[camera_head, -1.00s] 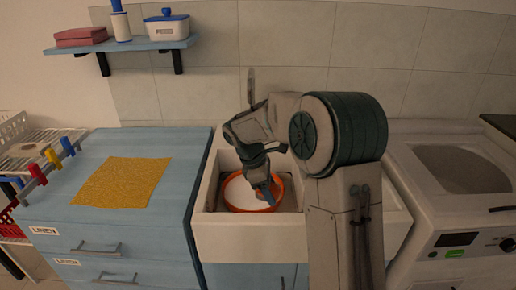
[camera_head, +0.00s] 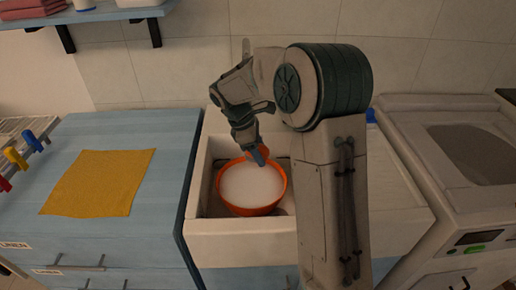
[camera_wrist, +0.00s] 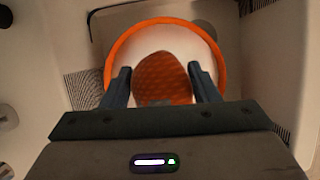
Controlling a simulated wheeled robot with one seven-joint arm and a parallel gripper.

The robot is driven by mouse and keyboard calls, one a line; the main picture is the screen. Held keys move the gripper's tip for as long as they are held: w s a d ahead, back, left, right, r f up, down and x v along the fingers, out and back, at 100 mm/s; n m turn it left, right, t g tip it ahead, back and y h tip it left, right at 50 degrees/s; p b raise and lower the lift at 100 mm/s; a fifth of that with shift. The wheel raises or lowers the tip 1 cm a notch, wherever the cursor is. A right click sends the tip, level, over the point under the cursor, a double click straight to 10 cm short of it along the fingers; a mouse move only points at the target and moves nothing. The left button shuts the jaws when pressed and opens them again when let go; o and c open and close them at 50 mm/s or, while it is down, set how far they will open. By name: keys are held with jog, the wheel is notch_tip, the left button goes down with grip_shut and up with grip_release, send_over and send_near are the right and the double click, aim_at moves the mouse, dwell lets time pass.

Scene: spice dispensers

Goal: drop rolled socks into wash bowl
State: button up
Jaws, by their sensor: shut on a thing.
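An orange wash bowl (camera_head: 252,211) with whitish contents stands in the white sink. My gripper (camera_head: 259,157) is over the back right part of the bowl, pointing down. In the wrist view my gripper (camera_wrist: 163,85) is shut on the rolled socks (camera_wrist: 162,75), a rounded reddish-orange bundle between the two fingers. The orange rim of the bowl (camera_wrist: 114,52) shows around and behind the socks there. In the head view the socks are mostly hidden by the fingers. How high they are above the contents is hard to tell.
The white sink (camera_head: 235,243) surrounds the bowl with raised walls. To the left is a blue cabinet top (camera_head: 105,130) with a yellow cloth (camera_head: 98,182). A white washing machine (camera_head: 465,180) stands right. A wall shelf (camera_head: 110,15) hangs at the upper left.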

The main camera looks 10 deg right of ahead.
jog(key=shift+f+b, duration=2.1)
jog(key=shift+f, duration=0.55)
jog(key=o, duration=1.1)
jog(key=shift+c, duration=0.2)
jog(key=shift+r, duration=0.1)
jog(key=p+v, duration=0.1)
jog(key=v, duration=1.2)
jog(key=shift+a+r+p, duration=0.25)
jog(key=shift+r+p, duration=0.05)
jog(key=shift+p, duration=0.1)
